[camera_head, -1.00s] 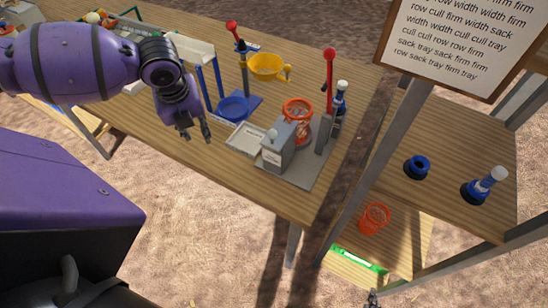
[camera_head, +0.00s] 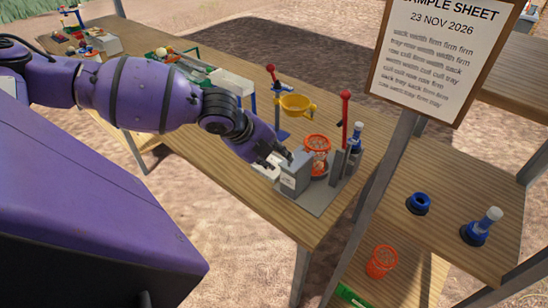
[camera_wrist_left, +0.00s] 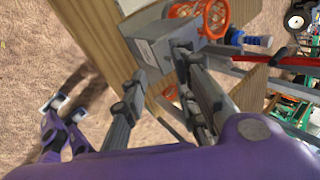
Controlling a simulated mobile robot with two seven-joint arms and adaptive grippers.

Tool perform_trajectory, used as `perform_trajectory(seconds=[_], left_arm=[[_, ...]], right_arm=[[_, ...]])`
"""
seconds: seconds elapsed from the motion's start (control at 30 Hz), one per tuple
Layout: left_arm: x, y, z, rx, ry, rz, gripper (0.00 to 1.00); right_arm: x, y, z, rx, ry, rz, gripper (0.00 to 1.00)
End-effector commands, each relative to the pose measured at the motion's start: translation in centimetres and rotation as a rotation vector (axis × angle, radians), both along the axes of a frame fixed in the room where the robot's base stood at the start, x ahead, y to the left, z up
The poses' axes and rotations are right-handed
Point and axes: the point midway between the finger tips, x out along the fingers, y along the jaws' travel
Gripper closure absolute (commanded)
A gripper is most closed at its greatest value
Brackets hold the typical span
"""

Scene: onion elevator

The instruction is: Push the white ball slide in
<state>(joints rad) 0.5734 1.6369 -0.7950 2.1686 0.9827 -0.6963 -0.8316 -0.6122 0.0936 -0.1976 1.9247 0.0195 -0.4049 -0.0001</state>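The grey box (camera_head: 296,180) with a white label stands on a grey base plate near the table's front corner. It also shows in the wrist view (camera_wrist_left: 165,45). My left gripper (camera_head: 281,160) is at the box's left upper side, its fingers apart with nothing seen between them. The wrist view shows its two fingers (camera_wrist_left: 162,72) at the box, one on each side of a corner; contact is unclear.
An orange basket (camera_head: 317,147) stands behind the box, beside a red-knobbed lever (camera_head: 346,110) and a blue-and-white bottle (camera_head: 357,135).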

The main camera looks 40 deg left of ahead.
Motion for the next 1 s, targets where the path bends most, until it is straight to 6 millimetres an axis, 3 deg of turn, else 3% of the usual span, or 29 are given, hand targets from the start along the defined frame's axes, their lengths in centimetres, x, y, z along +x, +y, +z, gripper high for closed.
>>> perform_trajectory(seconds=[0.33, 0.77, 1.0], left_arm=[[2.6, -0.9, -4.4, 0.000, 0.002, -0.003, 0.73], [3.2, -1.0, -5.3, 0.002, 0.001, -0.003, 0.73], [3.2, -1.0, -5.3, 0.002, 0.002, -0.003, 1.00]], right_arm=[[0.7, 0.2, 0.5, 0.005, -0.020, -0.006, 1.00], [0.2, -0.5, 0.1, -0.008, -0.009, -0.001, 1.00], [0.0, -0.4, 0.0, -0.007, -0.004, -0.001, 1.00]])
